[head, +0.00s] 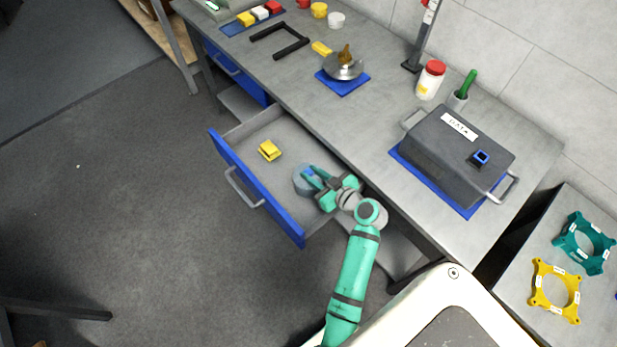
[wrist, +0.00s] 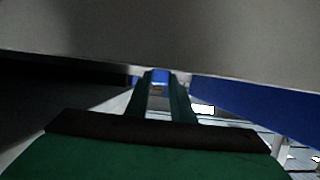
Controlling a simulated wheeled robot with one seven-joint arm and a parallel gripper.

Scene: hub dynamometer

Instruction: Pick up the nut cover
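A round grey piece (head: 304,182) lies in the open drawer, near its right end; it may be the nut cover, but I cannot be sure. My gripper (head: 311,176) reaches low into the drawer, with its green fingers over this piece and partly hiding it. In the wrist view, the two fingers (wrist: 160,80) stand a small gap apart, with a small bright blue part (wrist: 160,76) between their tips. I cannot tell whether the fingers press on it.
The drawer (head: 262,200) has a blue front and grey walls close around my gripper. A yellow piece (head: 269,151) lies farther left in it. The workbench (head: 385,125) above holds a dark lidded box (head: 455,150) and other items. The drawer floor between the pieces is clear.

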